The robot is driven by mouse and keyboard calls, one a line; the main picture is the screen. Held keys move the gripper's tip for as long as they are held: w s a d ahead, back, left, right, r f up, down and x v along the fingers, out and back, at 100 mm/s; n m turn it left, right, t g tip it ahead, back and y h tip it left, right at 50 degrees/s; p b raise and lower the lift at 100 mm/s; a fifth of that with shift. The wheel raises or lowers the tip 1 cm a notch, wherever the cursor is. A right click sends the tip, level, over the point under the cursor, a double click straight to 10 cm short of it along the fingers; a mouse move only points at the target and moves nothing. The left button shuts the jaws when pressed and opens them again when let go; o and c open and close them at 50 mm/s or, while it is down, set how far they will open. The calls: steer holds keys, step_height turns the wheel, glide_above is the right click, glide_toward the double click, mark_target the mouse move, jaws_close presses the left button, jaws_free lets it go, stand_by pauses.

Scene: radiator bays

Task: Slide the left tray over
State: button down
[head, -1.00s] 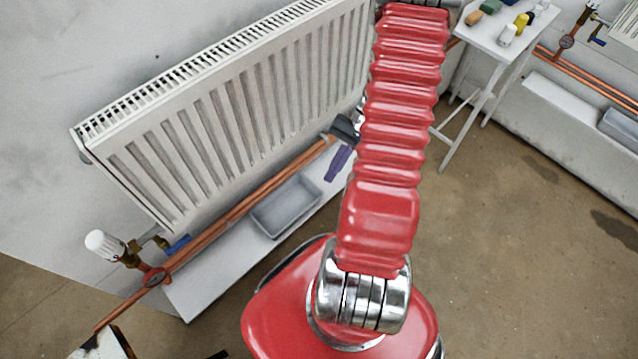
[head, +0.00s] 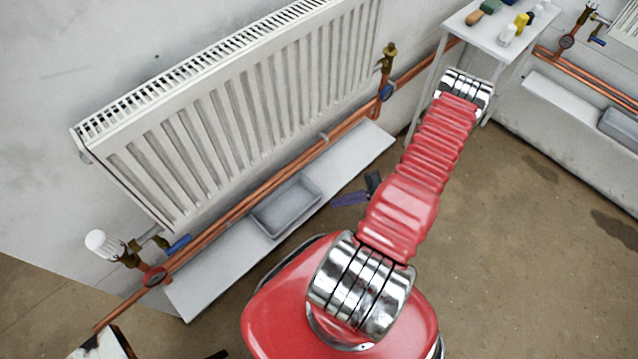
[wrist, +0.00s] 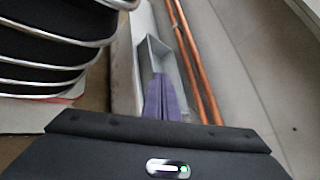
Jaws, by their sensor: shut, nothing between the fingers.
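The left tray (head: 287,207) is a grey, shallow, open tray. It sits on the white ledge (head: 350,162) below the radiator, and looks empty in the head view. Part of it shows in the wrist view (wrist: 158,47), beyond the purple fingers. My gripper (head: 336,200) has purple fingers and is to the right of the tray, apart from it in the head picture, near the ledge's front edge. The fingers also show together in the wrist view (wrist: 160,90), shut with nothing seen between them. Their exact height above the ledge is unclear.
A white radiator (head: 230,110) hangs above the ledge, with copper pipes (head: 250,203) behind the tray. A white valve head (head: 104,243) is at left. A small table (head: 485,30) with several items stands at the back. A second grey tray (head: 622,128) is at far right. Floor at right is clear.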

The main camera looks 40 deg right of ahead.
steer(key=w+d+f+m+t+h, duration=0.1)
steer(key=d+f+t+h, duration=0.25)
steer(key=f+t, duration=0.4)
steer(key=w+d+n+t+h, duration=0.1)
steer(key=w+d+n+h, duration=0.1)
steer(key=d, duration=0.4)
steer(key=shift+n+h, duration=0.4)
steer(key=shift+h, duration=0.05)
steer(key=shift+w+t, duration=0.2)
steer(key=shift+t, duration=0.05)
steer(key=x, duration=0.9)
steer(key=shift+w+a, duration=0.1)
steer(key=shift+w, duration=0.05)
steer(key=a, duration=0.2)
steer(key=shift+w+a, duration=0.25)
steer(key=shift+a, duration=0.8)
steer(key=shift+a, duration=0.1)
